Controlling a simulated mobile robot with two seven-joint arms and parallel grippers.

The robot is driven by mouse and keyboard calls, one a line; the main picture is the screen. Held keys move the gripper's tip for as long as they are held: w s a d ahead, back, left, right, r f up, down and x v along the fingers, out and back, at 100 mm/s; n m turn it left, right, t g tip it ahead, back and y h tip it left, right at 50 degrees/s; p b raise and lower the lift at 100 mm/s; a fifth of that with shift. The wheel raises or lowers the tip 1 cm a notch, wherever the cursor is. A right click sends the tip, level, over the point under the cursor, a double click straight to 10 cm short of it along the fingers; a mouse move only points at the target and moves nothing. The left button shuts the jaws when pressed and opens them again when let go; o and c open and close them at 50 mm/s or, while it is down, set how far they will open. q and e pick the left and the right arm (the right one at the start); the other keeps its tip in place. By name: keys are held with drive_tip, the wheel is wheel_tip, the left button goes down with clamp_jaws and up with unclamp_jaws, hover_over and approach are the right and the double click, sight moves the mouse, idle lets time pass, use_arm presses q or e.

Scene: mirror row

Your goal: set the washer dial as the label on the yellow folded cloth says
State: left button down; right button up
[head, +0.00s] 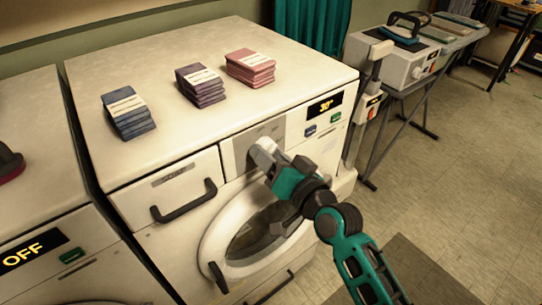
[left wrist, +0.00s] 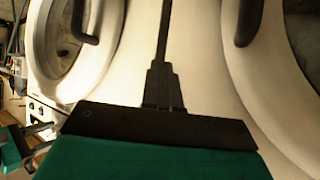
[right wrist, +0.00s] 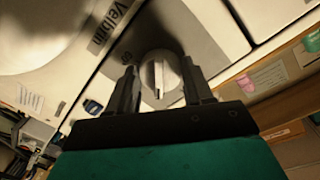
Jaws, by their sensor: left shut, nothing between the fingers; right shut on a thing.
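The washer (head: 300,42) has a round pale dial (right wrist: 172,70) on its front panel, marked with a light pointer line. My right gripper (right wrist: 160,88) is shut on this dial, one finger on each side. The washer's display (head: 325,105) reads 30°. Folded cloths in blue (head: 128,115), purple (head: 200,88) and pink (head: 250,68) lie on top, each with a pale label too small to read. I see no yellow cloth. My left gripper (left wrist: 164,62) is shut and empty before white washer fronts.
A second washer (head: 35,150) with a display (head: 32,252) reading OFF stands at the left. A drawer handle (head: 184,203) and the round door (head: 255,235) lie near my right arm. Floor is clear at right.

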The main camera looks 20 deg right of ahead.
idle(0.4)
drive_tip(key=o, duration=1)
drive_tip(key=shift+s, duration=0.1)
drive_tip(key=b+v, duration=0.1)
drive_tip(key=v, duration=1.1)
drive_tip(key=shift+s+d, duration=0.1)
drive_tip(key=shift+s, duration=0.3)
drive_tip(key=shift+f, duration=0.1)
drive_tip(key=s+f+n+g+h, duration=0.1)
drive_tip(key=f+n+g, duration=0.1)
drive_tip(key=f, duration=0.5)
drive_tip(key=s+f+n+g+h, duration=0.1)
drive_tip(key=f+n, duration=0.1)
drive_tip(key=f, duration=0.5)
drive_tip(key=s+f+n+g+h, duration=0.1)
drive_tip(key=s+f+n+g, duration=0.1)
drive_tip(key=f, duration=0.5)
drive_tip(key=shift+s+d+n+g, duration=0.1)
drive_tip(key=shift+d+n+g, duration=0.05)
drive_tip(key=shift+n+g, duration=0.15)
